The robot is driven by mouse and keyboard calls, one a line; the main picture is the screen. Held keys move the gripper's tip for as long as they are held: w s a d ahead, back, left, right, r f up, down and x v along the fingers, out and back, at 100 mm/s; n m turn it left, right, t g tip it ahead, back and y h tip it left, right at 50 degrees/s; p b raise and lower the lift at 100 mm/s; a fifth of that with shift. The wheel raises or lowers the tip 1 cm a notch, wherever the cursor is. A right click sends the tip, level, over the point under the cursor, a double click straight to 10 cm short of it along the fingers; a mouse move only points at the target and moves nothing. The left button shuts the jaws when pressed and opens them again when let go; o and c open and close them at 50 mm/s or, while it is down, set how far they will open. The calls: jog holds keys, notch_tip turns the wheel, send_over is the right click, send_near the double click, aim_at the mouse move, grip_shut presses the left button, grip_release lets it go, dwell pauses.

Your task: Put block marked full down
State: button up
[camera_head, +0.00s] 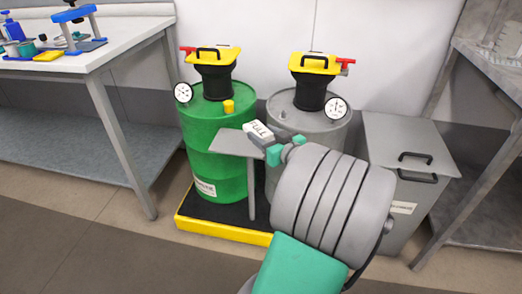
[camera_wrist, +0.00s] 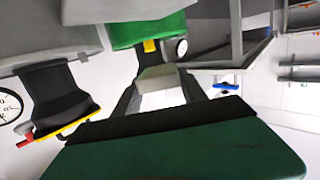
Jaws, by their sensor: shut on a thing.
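The block marked FULL (camera_head: 258,131) is white on its lettered face and sits between the fingers of my gripper (camera_head: 270,142). In the wrist view the block (camera_wrist: 161,88) shows between the two dark fingers, and the gripper is shut on it. The block is at the right end of a small grey stand top (camera_head: 228,143) in front of the green drum. I cannot tell whether the block touches that top. My wrist hides part of the grey drum's front.
The green drum (camera_head: 215,150) and grey drum (camera_head: 300,120) stand on a yellow-edged black pallet (camera_head: 215,228), each with a yellow-topped agitator and gauge. A grey bin (camera_head: 400,160) stands right. A white table (camera_head: 120,40) with tools is left; another bench (camera_head: 485,75) is right.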

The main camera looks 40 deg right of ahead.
jog(key=w+d+f+b, duration=0.1)
jog(key=w+d+f, duration=0.1)
jog(key=w+d+f+b, duration=0.1)
jog(key=w+d+f, duration=0.1)
jog(key=f, duration=0.1)
jog(key=w+d+f+b, duration=0.1)
jog(key=w+d+f, duration=0.1)
jog(key=d+f, duration=0.1)
jog(key=shift+f+b, duration=1.35)
jog(key=shift+f, duration=0.4)
jog(key=o, duration=1.4)
jog(key=shift+r, duration=0.1)
jog(key=shift+c, duration=0.2)
jog(key=shift+r+p, duration=0.25)
jog(key=shift+p, duration=0.15)
jog(key=p+v, duration=0.2)
jog(key=v, duration=1)
jog(key=shift+f, duration=0.2)
